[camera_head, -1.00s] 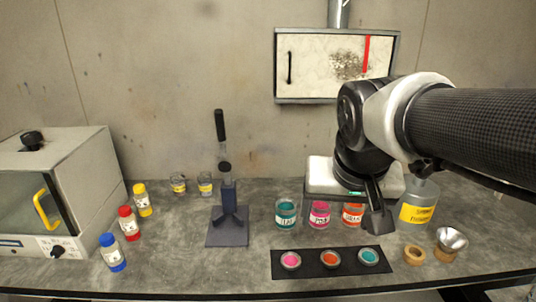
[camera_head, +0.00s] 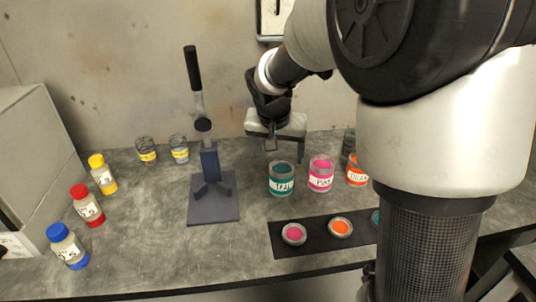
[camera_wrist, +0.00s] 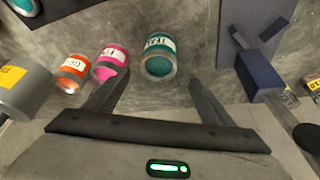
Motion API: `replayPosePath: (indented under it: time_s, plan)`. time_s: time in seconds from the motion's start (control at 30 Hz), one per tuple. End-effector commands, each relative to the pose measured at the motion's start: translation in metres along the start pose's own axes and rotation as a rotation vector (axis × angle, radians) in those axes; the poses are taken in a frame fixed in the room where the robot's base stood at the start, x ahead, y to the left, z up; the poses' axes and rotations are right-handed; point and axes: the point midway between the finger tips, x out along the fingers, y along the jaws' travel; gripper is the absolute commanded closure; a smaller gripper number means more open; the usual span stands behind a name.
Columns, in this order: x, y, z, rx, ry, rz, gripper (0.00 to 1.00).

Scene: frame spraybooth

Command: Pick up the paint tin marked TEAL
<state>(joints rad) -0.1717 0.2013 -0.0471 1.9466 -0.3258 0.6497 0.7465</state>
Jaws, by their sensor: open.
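The teal paint tin (camera_head: 282,179) stands upright on the grey worktop, with a white label reading TEAL. It is the leftmost tin of a row in the head view. My gripper (camera_head: 271,146) is behind and above it in that view, open and empty. In the wrist view, the teal tin (camera_wrist: 159,55) lies ahead between the two spread fingers (camera_wrist: 155,95), apart from both. Its open top shows teal paint.
A pink tin (camera_head: 320,174) and an orange tin (camera_head: 356,170) stand to its right. A black mat (camera_head: 284,244) with paint lids lies in front. A dark lever press (camera_head: 212,200) stands to the left. Several bottles, including a red-capped one (camera_head: 88,206), are further left.

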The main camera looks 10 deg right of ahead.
Motion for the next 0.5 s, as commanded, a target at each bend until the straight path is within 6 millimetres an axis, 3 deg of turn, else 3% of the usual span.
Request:
replayPosePath:
  time_s: [0.1, 0.37, 0.5]
  plan:
    - [0.018, 0.001, 0.001, 0.001, -0.001, 0.001, 0.24]
    - [0.037, 0.002, 0.001, 0.001, -0.001, 0.002, 0.24]
    - [0.06, 0.004, 0.003, 0.0, -0.003, 0.002, 0.24]
